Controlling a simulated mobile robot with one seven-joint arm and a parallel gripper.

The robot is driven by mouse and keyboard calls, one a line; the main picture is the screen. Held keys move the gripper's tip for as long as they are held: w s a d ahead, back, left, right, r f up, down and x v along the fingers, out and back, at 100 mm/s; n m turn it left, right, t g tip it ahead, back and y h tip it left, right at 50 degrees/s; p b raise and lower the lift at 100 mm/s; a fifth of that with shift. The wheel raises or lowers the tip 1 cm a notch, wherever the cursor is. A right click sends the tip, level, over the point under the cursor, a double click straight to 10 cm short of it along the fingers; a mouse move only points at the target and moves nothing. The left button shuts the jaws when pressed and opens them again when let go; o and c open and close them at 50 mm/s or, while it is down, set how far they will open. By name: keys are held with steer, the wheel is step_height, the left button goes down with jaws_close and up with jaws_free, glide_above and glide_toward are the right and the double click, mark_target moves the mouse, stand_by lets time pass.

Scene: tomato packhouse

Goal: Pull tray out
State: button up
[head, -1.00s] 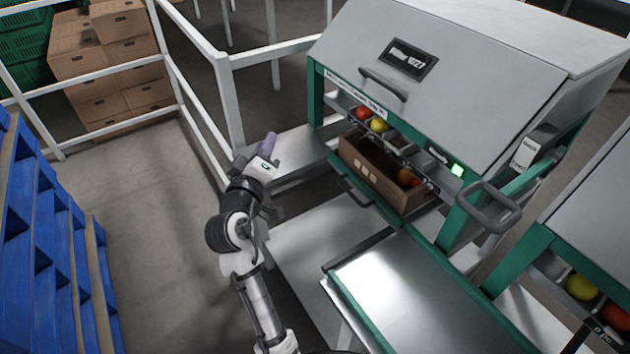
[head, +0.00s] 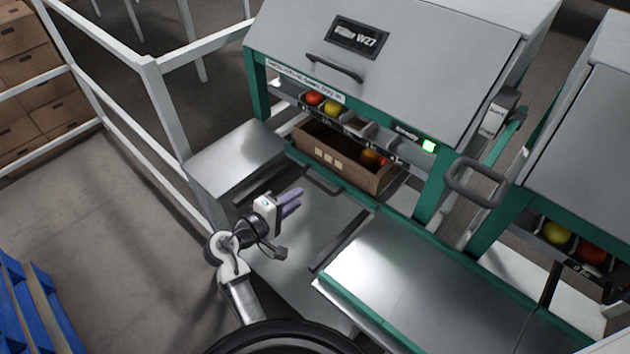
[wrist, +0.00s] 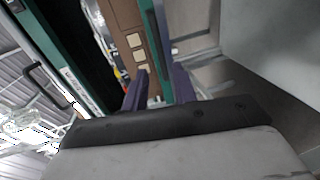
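The tray's green front edge (head: 345,190) runs along the lower opening of machine W27, with a dark bar handle (head: 322,181) on it. A brown cardboard box (head: 335,160) holding a few tomatoes sits behind that edge, inside the machine. My gripper (head: 295,199), with purple fingers, is in front and a little below the handle, apart from it and pointing at the machine. In the wrist view the two fingers (wrist: 158,88) are spread with nothing clearly between them. The box (wrist: 128,22) and green edge (wrist: 154,50) lie beyond them.
A bare metal side shelf (head: 235,158) is at left by a white railing (head: 165,120). A steel table (head: 420,285) with green edges is at right front. A loop handle (head: 478,182) sticks out at the machine's right. Blue pallets (head: 35,305) stand at lower left.

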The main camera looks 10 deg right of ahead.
mark_target(316, 185)
steer(key=p+x, duration=0.1)
steer(key=x, duration=0.8)
steer(key=shift+w+d+p, duration=0.1)
steer(key=shift+w+p, duration=0.1)
steer(key=shift+p, duration=0.15)
steer(key=shift+c, duration=0.5)
jaws_close()
